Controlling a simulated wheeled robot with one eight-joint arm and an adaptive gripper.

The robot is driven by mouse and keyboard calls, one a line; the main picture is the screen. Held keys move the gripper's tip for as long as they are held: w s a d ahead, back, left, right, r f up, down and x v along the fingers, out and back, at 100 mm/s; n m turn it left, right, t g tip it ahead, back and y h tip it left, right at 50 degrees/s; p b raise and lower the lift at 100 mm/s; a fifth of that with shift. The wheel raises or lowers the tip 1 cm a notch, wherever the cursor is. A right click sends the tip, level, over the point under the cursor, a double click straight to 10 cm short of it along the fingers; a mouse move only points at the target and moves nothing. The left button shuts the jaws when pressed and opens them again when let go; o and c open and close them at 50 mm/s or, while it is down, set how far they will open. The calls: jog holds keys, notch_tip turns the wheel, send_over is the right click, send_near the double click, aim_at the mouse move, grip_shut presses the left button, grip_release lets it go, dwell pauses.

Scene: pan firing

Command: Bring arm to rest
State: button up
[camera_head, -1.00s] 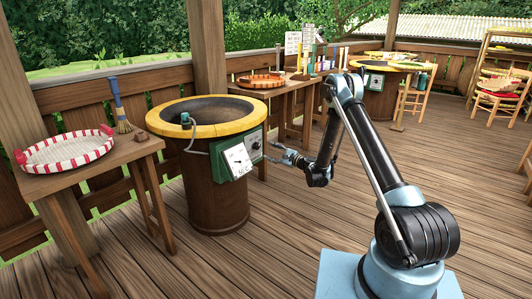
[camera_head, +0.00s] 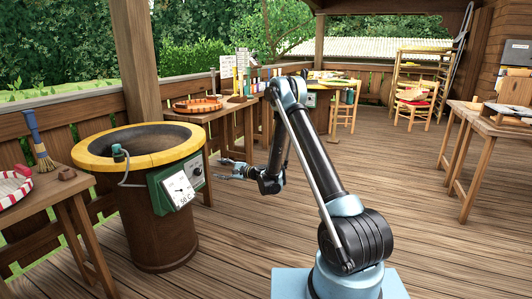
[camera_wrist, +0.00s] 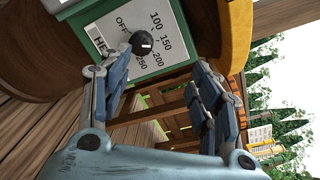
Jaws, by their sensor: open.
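My gripper (camera_head: 233,169) is in front of the green control box of the pan-firing kiln, to the right of it in the head view. In the wrist view my gripper (camera_wrist: 165,100) has its two fingers spread apart with nothing between them. The kiln (camera_head: 150,215) is a round brown barrel with a yellow rim. The wrist view shows the box's black knob (camera_wrist: 145,43) with OFF and numbered marks, just beyond the fingertips; I see no contact. My arm is bent, elbow raised.
Another table (camera_head: 203,114) with a basket tray stands behind the kiln. Worktables (camera_head: 480,125) are at the right. The floor (camera_head: 400,220) right of my arm is clear.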

jog(key=s+d+r+n+g+h, duration=0.1)
jog(key=s+d+r+n+h, duration=0.3)
jog(key=d+r, duration=0.65)
jog(key=s+d+r+n+g+h, duration=0.1)
jog(key=s+d+r+n, duration=0.1)
jog(key=s+d+r, duration=0.3)
jog(key=s+d+r+n+h, duration=0.1)
jog(key=s+d+r+h, duration=0.15)
jog(key=s+d, duration=0.35)
jog(key=s+d+f+n+h, duration=0.1)
jog(key=s+d+f+h, duration=0.1)
jog(key=s+d, duration=0.6)
jog(key=s+d+f+n+g+h, duration=0.1)
jog(key=s+d+f+n+h, duration=0.1)
jog(key=s+d, duration=0.7)
jog(key=s+d+f+n+g+h, duration=0.1)
jog(key=s+d, duration=0.8)
jog(key=s, duration=1)
notch_tip(320, 180, down, 3)
jog(key=n+h, duration=0.1)
jog(key=h, duration=0.2)
jog(key=shift+r, duration=0.15)
jog(key=shift+w+f, duration=0.2)
jog(key=shift+w, duration=0.25)
